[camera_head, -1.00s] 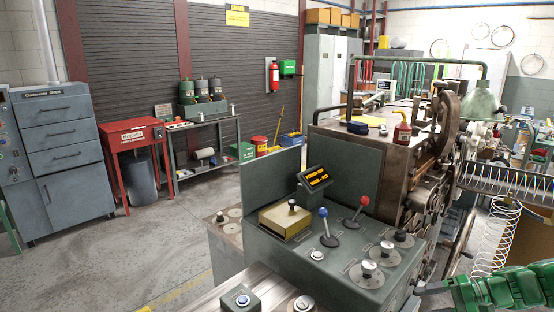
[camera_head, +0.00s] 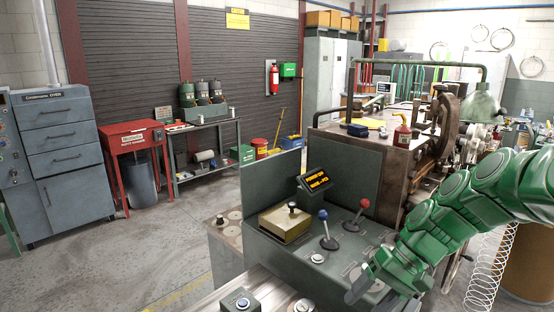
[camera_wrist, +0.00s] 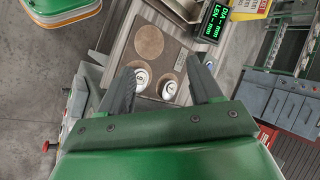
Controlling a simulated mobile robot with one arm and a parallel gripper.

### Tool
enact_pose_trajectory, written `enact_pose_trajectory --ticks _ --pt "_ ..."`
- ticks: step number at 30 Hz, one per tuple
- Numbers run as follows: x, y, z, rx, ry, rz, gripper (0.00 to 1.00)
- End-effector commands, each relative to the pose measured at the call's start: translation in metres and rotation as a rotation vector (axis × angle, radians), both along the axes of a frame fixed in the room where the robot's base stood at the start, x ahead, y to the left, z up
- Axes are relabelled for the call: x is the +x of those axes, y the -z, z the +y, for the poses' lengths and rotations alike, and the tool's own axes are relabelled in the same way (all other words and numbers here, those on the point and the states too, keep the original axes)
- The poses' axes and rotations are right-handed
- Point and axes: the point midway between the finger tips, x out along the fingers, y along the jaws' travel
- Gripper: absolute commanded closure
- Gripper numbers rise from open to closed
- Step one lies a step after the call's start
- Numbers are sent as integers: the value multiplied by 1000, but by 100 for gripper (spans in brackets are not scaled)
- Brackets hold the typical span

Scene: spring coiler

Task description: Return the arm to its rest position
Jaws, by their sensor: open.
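My green arm reaches in from the right in the head view. My gripper (camera_head: 378,292) hangs over the right front part of the grey control console (camera_head: 284,262), hiding some of its dials. In the wrist view my gripper (camera_wrist: 163,75) is open, its two dark fingers spread with nothing between them. I cannot tell how far the fingers are above that panel.
The console carries a blue-knobbed lever (camera_head: 323,214), a red-knobbed lever (camera_head: 364,204), a brass-coloured box (camera_head: 284,226) and a tilted display (camera_head: 315,181). The coiling machine (camera_head: 375,158) stands behind. A white wire coil (camera_head: 488,275) hangs at right. Open floor (camera_head: 140,255) lies to the left.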

Motion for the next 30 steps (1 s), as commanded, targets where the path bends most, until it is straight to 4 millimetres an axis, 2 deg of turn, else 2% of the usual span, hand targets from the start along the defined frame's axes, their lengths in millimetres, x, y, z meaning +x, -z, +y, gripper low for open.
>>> enact_pose_trajectory --ticks 1,6,14,22,30 --pt "-10 -3 9 -28 -22 1 36" --pt "-41 -7 32 -123 -72 7 36" --pt "-91 -9 51 -273 -124 11 36" --pt "-144 -4 55 -427 -143 8 36" --pt "-190 3 44 -565 -128 -9 36"
